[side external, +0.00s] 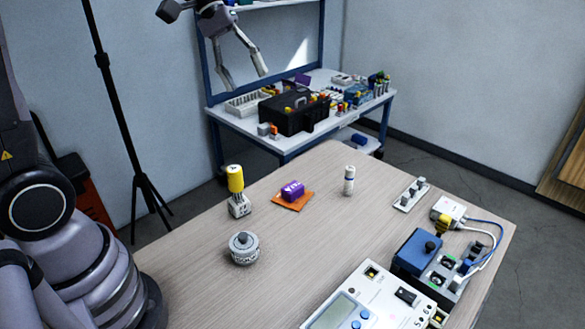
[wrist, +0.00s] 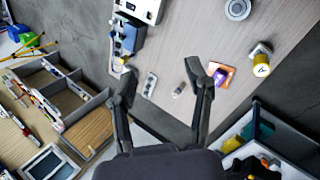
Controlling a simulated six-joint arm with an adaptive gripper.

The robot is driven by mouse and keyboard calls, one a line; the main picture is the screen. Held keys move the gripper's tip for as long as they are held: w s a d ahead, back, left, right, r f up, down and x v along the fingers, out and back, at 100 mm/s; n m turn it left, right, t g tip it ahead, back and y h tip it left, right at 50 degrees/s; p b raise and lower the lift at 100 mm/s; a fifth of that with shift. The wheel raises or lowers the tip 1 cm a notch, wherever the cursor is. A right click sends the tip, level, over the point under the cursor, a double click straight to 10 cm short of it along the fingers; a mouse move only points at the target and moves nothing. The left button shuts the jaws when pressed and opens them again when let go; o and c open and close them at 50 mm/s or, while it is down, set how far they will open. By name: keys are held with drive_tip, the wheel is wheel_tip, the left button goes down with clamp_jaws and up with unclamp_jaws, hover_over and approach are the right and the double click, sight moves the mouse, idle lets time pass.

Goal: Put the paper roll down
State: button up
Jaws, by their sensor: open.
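The paper roll (side external: 349,180) appears to be the small white cylinder with a dark band, standing upright on the wooden table (side external: 320,240) near its far edge. In the wrist view it is a small pale cylinder (wrist: 178,90) seen between and beyond the fingers. My gripper (side external: 246,80) is open and empty, high at the upper left of the side view, well apart from the roll. Its two spread fingers also show in the wrist view (wrist: 160,70).
A purple block (side external: 292,190) sits on an orange pad (side external: 292,202), left of the roll. A yellow-topped item (side external: 236,180) and a grey round container (side external: 244,248) stand further left. Connectors (side external: 411,194), a blue box (side external: 418,250) and a white meter (side external: 365,300) occupy the right side.

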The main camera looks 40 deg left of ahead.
drive_tip(key=s+a+m+t+y, duration=0.2)
drive_tip(key=s+m+y, duration=0.1)
drive_tip(key=s, duration=0.6)
drive_tip(key=s+a+r+m+t+y, duration=0.1)
drive_tip(key=s+a+m+t+y, duration=0.1)
drive_tip(key=s, duration=0.6)
drive_tip(key=shift+s+a+m+y, duration=0.4)
drive_tip(key=shift+a+m, duration=0.25)
drive_tip(key=shift+m, duration=0.15)
